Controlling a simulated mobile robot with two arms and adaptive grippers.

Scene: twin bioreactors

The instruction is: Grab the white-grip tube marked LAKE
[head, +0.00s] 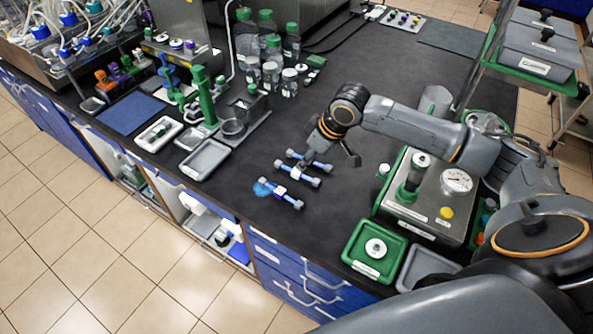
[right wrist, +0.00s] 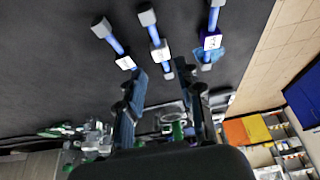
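Three blue tubes with grey end caps lie side by side on the dark bench: a far tube (head: 322,165), a middle tube (head: 310,180) and a near tube (head: 293,205). In the right wrist view the far tube (right wrist: 112,42) has a white grip. The middle tube (right wrist: 152,32) has a whitish grip, and the near tube (right wrist: 213,20) has a purple grip with a white label. The label words are too small to read, so I cannot tell which says LAKE. My right gripper (right wrist: 165,80) is open and empty, above the bench by the far and middle tubes. My left gripper is out of view.
A blue puddle (head: 262,188) touches the near tube. A steel device with a gauge (head: 456,181) and a green tray (head: 361,262) stand to the right. A grey tray (head: 206,159) and green-capped bottles (head: 291,44) are left and behind.

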